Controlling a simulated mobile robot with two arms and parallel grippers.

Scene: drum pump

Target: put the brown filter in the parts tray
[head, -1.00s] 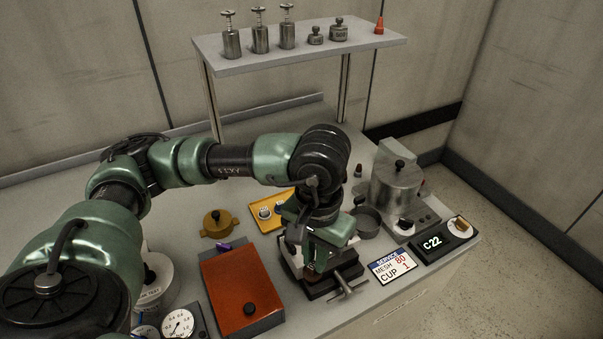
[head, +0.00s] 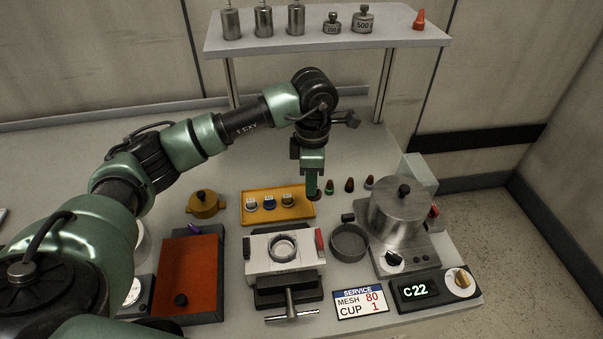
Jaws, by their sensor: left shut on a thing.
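My left gripper (head: 313,189) points down at the right end of the yellow tray (head: 256,219). It is shut on a small dark reddish-brown thing (head: 318,195), mostly hidden by the fingers. I cannot tell if this is the brown filter. Right of it stand small pieces with dark tops: one with green (head: 329,187), a dark one (head: 349,186) and a brownish one (head: 370,182). The yellow tray holds three small round labelled parts in a row. A round grey dish (head: 349,243) stands in front of the row and looks empty. My right gripper is out of view.
A vise (head: 286,266) with a ring in its pale block stands in front of the yellow tray. A steel pot (head: 399,214) stands at the right, a reddish-orange box (head: 188,275) at the left. A shelf (head: 330,40) with weights spans the back. The table behind the tray is clear.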

